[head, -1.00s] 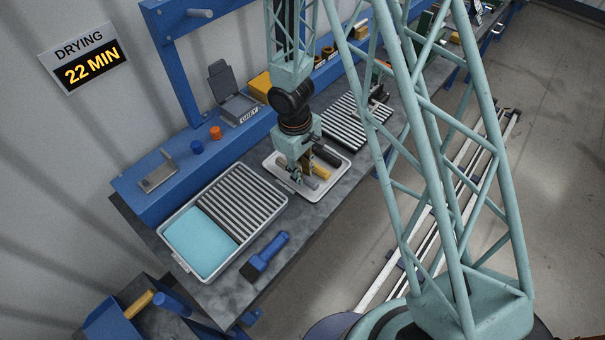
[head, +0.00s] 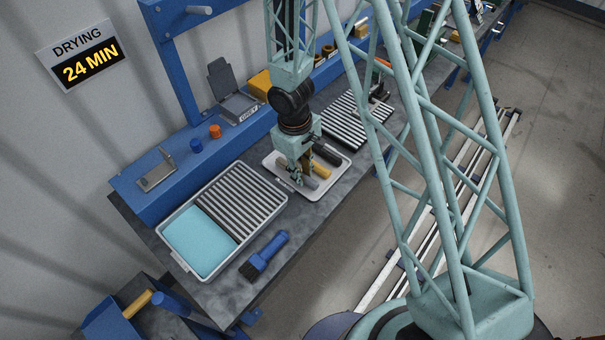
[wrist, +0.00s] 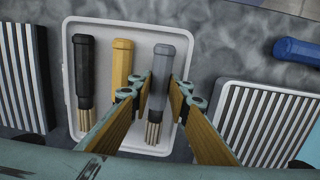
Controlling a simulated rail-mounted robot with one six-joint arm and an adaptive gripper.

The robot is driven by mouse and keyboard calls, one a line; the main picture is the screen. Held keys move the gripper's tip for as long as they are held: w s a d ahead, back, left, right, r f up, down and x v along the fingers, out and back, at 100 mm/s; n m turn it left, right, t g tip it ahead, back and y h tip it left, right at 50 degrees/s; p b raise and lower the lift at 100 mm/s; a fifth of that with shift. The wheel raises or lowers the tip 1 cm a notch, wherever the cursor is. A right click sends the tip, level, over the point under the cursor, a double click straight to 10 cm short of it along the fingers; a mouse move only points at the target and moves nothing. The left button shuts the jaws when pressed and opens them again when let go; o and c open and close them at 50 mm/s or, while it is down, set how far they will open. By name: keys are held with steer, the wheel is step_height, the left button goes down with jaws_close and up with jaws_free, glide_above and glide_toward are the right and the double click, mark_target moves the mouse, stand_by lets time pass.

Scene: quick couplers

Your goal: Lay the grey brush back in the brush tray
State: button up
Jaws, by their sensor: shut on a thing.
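The grey brush (wrist: 164,62) lies in or just above the right side of the white brush tray (wrist: 104,75), handle at the top of the wrist view and pale bristles toward me. I cannot tell whether it touches the tray floor. My gripper (wrist: 162,85) has its two fingers on either side of the grey brush, shut on it. In the head view, my gripper (head: 301,180) is down at the tray, and the grey brush (head: 311,184) shows partly beside it. A black brush (wrist: 84,70) and a yellow brush (wrist: 122,65) lie in the tray, left of the grey one.
A paint tray (head: 199,243) with light blue paint and a ribbed grid stands left of the brush tray. A blue brush (head: 265,254) lies on the bench before it. A dark ribbed rack (head: 352,118) is beyond the brush tray. The drying sign (head: 82,56) reads 24 MIN.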

steer(key=shift+f+b, duration=0.35)
steer(key=o, duration=1.1)
steer(key=shift+r, duration=0.25)
steer(key=shift+a+r, duration=0.15)
steer(key=shift+r, duration=1.75)
steer(key=shift+a+r, duration=0.2)
steer(key=shift+r, duration=1.75)
steer(key=shift+a+r, duration=0.15)
steer(key=shift+r, duration=1.75)
steer(key=shift+r, duration=0.1)
